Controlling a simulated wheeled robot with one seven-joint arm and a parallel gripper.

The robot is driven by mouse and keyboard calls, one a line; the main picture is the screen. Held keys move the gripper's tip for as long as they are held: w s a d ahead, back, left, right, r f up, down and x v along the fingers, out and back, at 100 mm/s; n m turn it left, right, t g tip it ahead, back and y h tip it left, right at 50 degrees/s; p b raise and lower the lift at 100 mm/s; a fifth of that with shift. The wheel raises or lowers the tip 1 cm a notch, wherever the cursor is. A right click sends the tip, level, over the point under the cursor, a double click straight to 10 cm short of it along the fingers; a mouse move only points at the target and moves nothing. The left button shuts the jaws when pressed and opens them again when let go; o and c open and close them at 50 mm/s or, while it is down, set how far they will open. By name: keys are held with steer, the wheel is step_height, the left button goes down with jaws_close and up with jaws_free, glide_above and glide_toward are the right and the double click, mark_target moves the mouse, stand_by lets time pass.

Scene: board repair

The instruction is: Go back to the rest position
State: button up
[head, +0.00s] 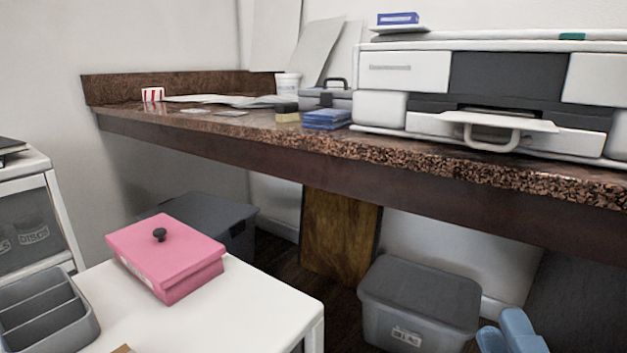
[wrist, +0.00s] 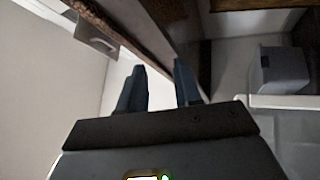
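My gripper (wrist: 160,84) shows in the wrist view with its two dark fingers apart and nothing between them. It is clear of any object there. No object of the task is named.
A granite counter (head: 420,157) crosses the head view, bearing a large white printer (head: 405,70). A pink box (head: 168,252) sits on a white table (head: 245,305) at the lower left. Grey bins (head: 420,300) stand on the floor under the counter.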

steer(key=s+d+f+m+g, duration=0.1)
steer(key=s+f+m+g, duration=0.1)
steer(key=s+f+m, duration=0.55)
steer(key=s+f+m+g, duration=0.2)
steer(key=s+m+g, duration=0.15)
steer(key=s, duration=0.75)
steer(key=s+d+f+m+g, duration=0.1)
steer(key=s+f+m+g, duration=0.1)
steer(key=s+f+m, duration=0.55)
step_height(320, 180, up, 35)
steer(key=s+n+p, duration=0.1)
steer(key=n+p, duration=0.1)
steer(key=p, duration=3)
steer(key=shift+d+f, duration=0.1)
steer(key=shift+f, duration=0.05)
